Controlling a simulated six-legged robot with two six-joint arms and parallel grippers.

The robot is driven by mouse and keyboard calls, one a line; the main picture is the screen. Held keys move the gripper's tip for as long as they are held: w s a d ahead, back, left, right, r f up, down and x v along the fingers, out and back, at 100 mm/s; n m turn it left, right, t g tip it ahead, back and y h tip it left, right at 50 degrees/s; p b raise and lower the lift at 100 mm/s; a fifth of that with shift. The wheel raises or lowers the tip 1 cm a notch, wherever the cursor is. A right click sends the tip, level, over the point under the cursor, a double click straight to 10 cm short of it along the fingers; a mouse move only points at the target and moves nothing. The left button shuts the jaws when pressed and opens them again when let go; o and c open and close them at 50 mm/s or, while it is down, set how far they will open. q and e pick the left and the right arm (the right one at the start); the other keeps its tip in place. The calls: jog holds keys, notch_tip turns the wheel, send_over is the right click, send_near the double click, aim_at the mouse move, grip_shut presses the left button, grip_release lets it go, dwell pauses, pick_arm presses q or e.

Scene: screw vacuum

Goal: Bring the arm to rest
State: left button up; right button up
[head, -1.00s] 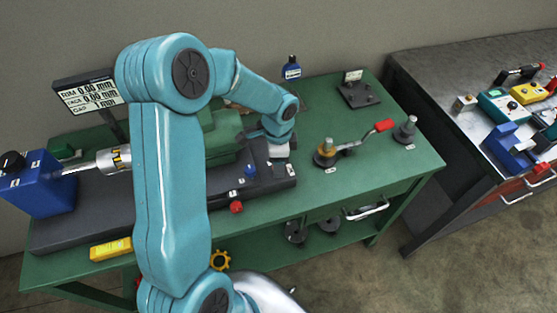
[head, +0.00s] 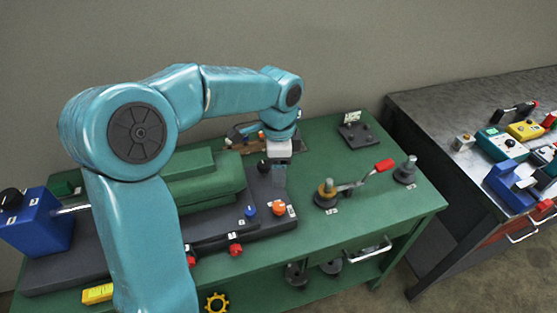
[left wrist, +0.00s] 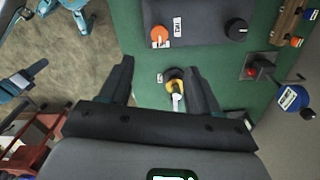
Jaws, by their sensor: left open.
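My left arm reaches over the green bench in the head view. Its left gripper (head: 279,180) points down above the dark machine base, near the orange knob (head: 278,208). In the left wrist view, the two dark fingers of the left gripper (left wrist: 160,68) stand wide apart with nothing between them. The orange knob (left wrist: 160,35) and a black knob (left wrist: 237,28) lie beyond the fingertips. A dark part at the left wrist view's left edge may be my right gripper; its jaws are unclear. My right arm does not show in the head view.
The green bench (head: 400,220) holds a red-handled tool (head: 350,184) on a round base, a grey post (head: 405,172) and a blue box (head: 35,220). A grey table (head: 435,115) with several devices stands at right. Bare bench surface lies around the tool.

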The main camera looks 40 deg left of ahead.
pick_arm(q)
jog(key=shift+r, duration=1)
jog(key=shift+s, duration=0.1)
